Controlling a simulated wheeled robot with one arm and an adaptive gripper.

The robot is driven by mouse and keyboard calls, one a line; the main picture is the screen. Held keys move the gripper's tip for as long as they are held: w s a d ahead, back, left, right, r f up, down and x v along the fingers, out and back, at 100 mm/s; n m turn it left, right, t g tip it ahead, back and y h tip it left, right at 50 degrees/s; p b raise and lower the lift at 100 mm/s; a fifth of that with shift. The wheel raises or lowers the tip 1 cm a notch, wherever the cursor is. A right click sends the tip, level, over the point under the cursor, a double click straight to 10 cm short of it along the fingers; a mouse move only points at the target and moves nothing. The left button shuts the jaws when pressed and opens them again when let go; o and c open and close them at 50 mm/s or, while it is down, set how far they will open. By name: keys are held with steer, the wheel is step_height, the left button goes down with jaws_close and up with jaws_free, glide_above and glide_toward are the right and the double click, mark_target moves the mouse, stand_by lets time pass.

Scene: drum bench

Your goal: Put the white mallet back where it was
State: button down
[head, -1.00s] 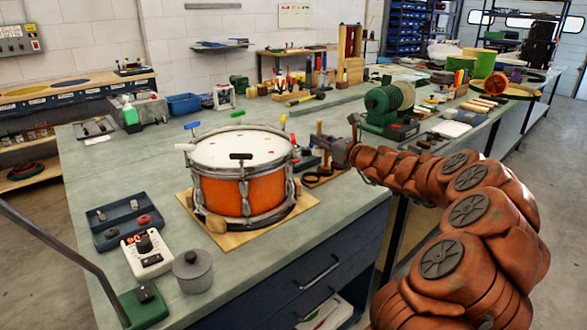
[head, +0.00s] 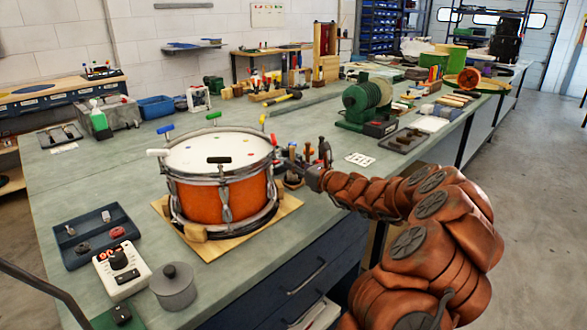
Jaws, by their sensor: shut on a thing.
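My gripper (head: 312,178) is just right of the drum, low over a small tool stand (head: 291,180) at the bench's front edge. It is small and partly hidden by its own wrist. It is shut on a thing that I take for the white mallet. A dark-topped upright piece (head: 323,147) shows at the fingers and may be its handle. No white head can be made out there. Several upright tools with wooden or coloured tops (head: 307,152) stand close behind the fingers. Whether the held thing touches the stand, I cannot tell.
An orange snare drum (head: 212,200) with coloured T-handles around its rim sits on a wooden board (head: 255,232) left of my gripper. A grey pot (head: 174,287) stands at front left.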

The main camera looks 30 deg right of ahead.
steer(key=shift+f, duration=0.3)
steer(key=shift+f, duration=0.15)
steer(key=c, duration=1.2)
jaws_free()
steer(key=shift+s+r, duration=0.15)
steer(key=shift+r, duration=0.05)
steer(key=v, duration=1.1)
steer(key=shift+s+d, duration=0.15)
steer(key=shift+s, duration=0.25)
